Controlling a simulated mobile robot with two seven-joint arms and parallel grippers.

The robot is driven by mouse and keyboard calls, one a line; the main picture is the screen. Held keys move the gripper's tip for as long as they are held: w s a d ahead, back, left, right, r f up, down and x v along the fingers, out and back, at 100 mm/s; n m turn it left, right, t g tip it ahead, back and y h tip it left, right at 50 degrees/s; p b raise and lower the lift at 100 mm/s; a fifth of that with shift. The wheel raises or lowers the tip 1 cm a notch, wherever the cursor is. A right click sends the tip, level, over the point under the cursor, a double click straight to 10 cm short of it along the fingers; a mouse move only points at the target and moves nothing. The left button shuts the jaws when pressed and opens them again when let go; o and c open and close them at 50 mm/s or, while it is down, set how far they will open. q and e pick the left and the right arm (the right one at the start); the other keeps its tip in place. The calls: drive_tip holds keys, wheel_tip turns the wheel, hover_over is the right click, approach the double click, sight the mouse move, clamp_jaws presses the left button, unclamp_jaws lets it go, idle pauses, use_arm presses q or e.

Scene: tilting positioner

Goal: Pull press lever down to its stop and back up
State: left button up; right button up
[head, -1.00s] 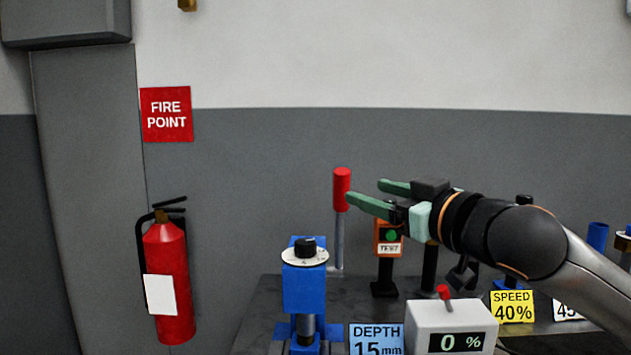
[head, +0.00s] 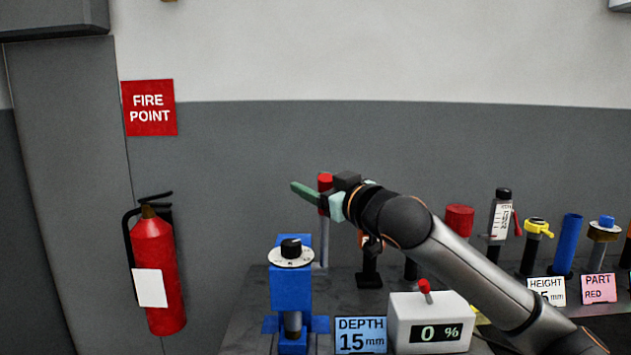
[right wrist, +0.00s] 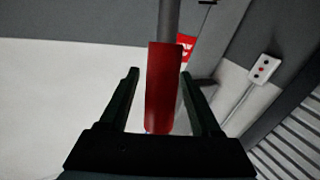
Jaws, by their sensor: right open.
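The press lever has a red handle (head: 325,181) on a grey rod and stands upright beside the blue press (head: 291,285), which has a black knob on a white dial. My right gripper (head: 308,192) is at the height of the handle, with a green finger passing in front of it. In the right wrist view the red handle (right wrist: 164,90) lies between the two open fingers, with a gap on each side. The fingers are not closed on it. My left gripper is not in view.
A grey box reading 0 % (head: 428,322) and a blue DEPTH 15 mm card (head: 361,336) stand at the front of the bench. Several bottles and cylinders stand at the right behind my right arm. A fire extinguisher (head: 157,270) stands at the left.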

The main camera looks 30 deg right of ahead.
clamp_jaws()
idle(0.5)
idle(0.9)
